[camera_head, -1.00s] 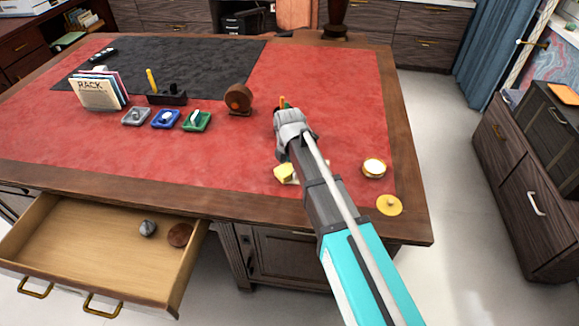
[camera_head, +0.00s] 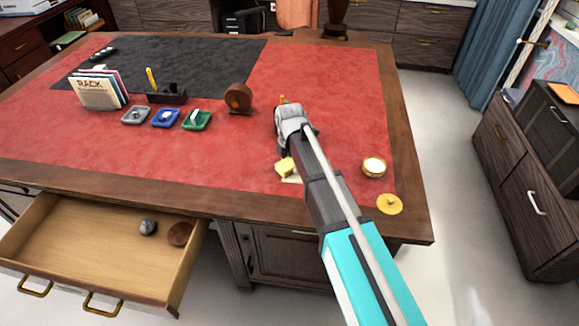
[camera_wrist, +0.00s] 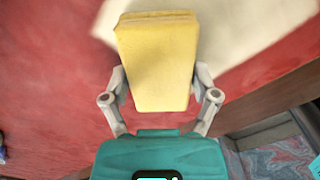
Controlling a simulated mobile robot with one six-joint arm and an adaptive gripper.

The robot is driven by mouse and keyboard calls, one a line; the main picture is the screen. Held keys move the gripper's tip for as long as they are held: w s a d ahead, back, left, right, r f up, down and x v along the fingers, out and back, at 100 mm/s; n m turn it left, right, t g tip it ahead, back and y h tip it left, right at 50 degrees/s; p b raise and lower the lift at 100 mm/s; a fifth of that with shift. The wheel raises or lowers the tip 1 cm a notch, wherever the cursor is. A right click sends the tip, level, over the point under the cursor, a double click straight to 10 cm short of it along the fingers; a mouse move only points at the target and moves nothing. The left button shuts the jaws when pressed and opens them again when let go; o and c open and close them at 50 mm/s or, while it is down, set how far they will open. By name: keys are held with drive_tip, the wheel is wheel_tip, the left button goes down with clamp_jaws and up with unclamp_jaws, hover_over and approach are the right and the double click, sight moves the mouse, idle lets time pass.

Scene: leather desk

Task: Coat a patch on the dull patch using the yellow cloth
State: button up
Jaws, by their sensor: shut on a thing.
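The yellow cloth (camera_wrist: 157,62) is a thick folded block between the two fingers of my gripper (camera_wrist: 160,80) in the wrist view. My gripper is shut on it. In the head view the cloth (camera_head: 285,166) shows to the left of my arm, near the front of the red desk top. A pale patch (camera_wrist: 235,28), which looks like the dull patch, lies behind the cloth in the wrist view and is partly hidden by it. A sliver of the patch (camera_head: 292,180) shows below the cloth in the head view. Whether the cloth touches the leather is unclear.
An open gold tin (camera_head: 374,167) with pale contents stands right of my arm. Its lid (camera_head: 389,204) lies at the desk corner. Three small trays (camera_head: 165,118), a round brown object (camera_head: 238,97) and a file rack (camera_head: 98,92) stand left. An open drawer (camera_head: 95,250) juts out in front.

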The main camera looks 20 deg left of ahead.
drive_tip(key=shift+w+a, duration=0.2)
drive_tip(key=shift+w, duration=0.8)
drive_tip(key=shift+r, duration=0.1)
wheel_tip(320, 180, up, 6)
drive_tip(key=p, duration=0.6)
drive_tip(key=shift+r+p, duration=1.35)
drive_tip(key=shift+p, duration=0.2)
